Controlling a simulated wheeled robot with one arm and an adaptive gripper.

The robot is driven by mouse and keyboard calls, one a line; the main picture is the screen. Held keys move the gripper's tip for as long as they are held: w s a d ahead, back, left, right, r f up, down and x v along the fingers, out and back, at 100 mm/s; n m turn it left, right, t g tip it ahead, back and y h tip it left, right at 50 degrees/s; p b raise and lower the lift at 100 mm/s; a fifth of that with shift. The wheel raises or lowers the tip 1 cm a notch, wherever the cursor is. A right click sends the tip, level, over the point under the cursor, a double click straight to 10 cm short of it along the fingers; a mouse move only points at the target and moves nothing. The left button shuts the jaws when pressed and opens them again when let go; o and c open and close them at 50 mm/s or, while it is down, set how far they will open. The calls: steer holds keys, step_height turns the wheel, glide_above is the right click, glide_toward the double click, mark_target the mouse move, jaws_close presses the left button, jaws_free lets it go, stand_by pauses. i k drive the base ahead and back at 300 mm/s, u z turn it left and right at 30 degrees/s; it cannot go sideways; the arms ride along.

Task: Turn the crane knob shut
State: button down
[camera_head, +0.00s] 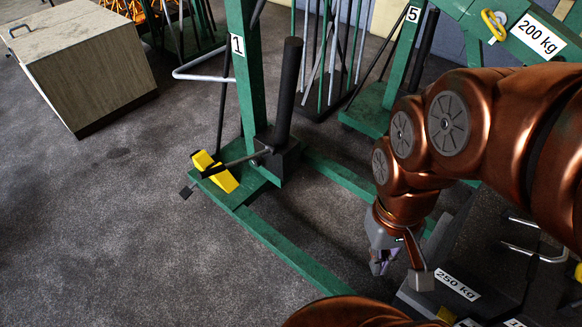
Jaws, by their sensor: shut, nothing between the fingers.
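A green crane (246,75) labelled 1 stands left of the picture's centre, with a thick black cylinder (287,92) beside its post. At the cylinder's foot is a dark block (278,163) with a thin rod reaching left to yellow pieces (215,171) on the green base. No part can be clearly told as the knob; small fittings near the block are too small to make out. My gripper (381,268) is shut and empty, pointing down at lower right, in front of a dark weight (450,285). It is well to the right of the block and apart from it.
A second green crane (405,55) labelled 5 stands behind. A 200 kg beam (525,35) crosses the upper right. Weights marked 250 kg fill the lower right. A wooden box (85,70) stands at upper left. The dark floor at left and lower left is clear.

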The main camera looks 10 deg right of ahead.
mark_target(256, 162)
steer(key=u, duration=0.5)
steer(key=k, duration=0.6)
steer(key=u, duration=1.1)
steer(key=i, duration=2)
steer(key=z, duration=0.3)
